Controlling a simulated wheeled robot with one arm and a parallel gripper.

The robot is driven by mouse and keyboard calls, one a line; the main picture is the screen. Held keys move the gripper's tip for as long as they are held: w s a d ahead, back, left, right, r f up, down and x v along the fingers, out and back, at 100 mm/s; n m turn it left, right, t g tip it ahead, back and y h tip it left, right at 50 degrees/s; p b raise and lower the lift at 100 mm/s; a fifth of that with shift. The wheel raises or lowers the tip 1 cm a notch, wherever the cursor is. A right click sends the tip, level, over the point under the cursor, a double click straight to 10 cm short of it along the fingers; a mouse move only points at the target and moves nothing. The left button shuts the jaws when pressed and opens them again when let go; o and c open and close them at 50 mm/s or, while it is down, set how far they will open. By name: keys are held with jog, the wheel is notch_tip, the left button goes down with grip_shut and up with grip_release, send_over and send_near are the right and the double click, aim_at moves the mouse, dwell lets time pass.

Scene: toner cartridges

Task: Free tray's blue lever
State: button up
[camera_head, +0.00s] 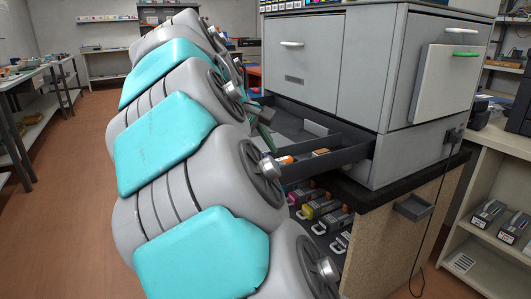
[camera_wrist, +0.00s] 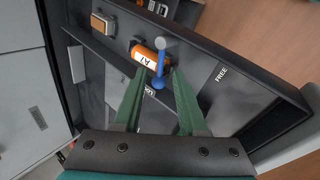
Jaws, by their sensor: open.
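The blue lever (camera_wrist: 157,70) shows in the wrist view, with a grey round end at the top and a blue knob at the bottom. Its blue knob lies beside a partly covered label that seems to read LOCK, away from the FREE label (camera_wrist: 221,73) on the right. The lever is in the pulled-out grey tray (camera_head: 345,157). An orange cylinder (camera_wrist: 142,53) marked A1 lies beside and partly behind the lever. My gripper (camera_wrist: 159,71) is open, its green fingers on either side of the lever with gaps visible. I cannot tell its depth. In the head view the lever is not discernible.
A square orange piece (camera_wrist: 102,23) sits in the tray to the left. The grey cabinet machine (camera_head: 335,60) stands behind the tray. Several toner cartridges (camera_head: 318,207) lie on a shelf below it. The floor at left is clear.

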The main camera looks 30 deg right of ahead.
jog(key=shift+d+f, duration=0.25)
jog(key=shift+f, duration=0.1)
grip_shut()
jog(key=shift+w, duration=0.1)
dwell(0.4)
